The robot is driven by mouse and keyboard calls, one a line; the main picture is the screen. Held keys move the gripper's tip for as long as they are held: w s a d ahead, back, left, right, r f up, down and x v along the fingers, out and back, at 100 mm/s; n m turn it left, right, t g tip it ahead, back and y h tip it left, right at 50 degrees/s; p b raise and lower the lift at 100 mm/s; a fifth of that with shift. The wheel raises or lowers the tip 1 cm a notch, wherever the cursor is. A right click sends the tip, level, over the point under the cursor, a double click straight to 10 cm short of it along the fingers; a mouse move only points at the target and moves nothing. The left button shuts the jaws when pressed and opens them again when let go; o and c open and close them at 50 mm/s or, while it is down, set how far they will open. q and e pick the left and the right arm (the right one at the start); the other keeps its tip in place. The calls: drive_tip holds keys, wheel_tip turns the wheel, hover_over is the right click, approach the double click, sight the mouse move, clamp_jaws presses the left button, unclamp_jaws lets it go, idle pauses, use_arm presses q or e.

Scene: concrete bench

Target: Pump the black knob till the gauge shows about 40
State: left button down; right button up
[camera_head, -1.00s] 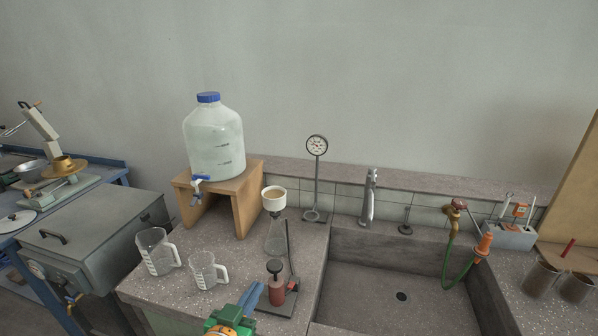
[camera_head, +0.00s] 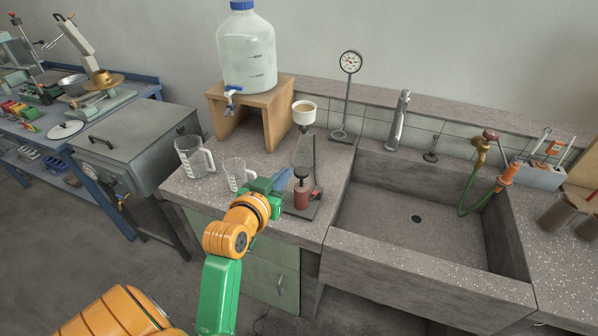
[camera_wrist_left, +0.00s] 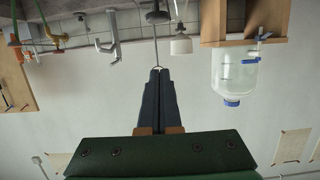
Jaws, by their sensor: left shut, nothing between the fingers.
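The black knob (camera_head: 301,173) tops a small red pump cylinder (camera_head: 302,196) on a dark base on the bench. The shut fingers also show in the left wrist view (camera_wrist_left: 158,72). My right gripper is not in view.
A flask with a white funnel (camera_head: 304,113) stands right behind the pump. Two clear measuring jugs (camera_head: 194,157) stand to the left. A water carboy (camera_head: 247,50) sits on a wooden stand (camera_head: 286,92). A sink (camera_head: 440,258) with a tap (camera_head: 398,120) lies to the right.

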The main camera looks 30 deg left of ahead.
use_arm(q)
hover_over(299, 176)
wheel_tip(299, 176, down, 2)
drive_tip(key=shift+w+f+p, duration=0.1)
drive_tip(key=shift+f+p, duration=0.15)
drive_tip(key=shift+p, duration=0.15)
wheel_tip(299, 176, down, 3)
drive_tip(key=shift+f, duration=0.1)
drive_tip(key=shift+s+f, duration=0.3)
drive_tip(key=shift+f, duration=0.15)
drive_tip(key=shift+f, duration=0.1)
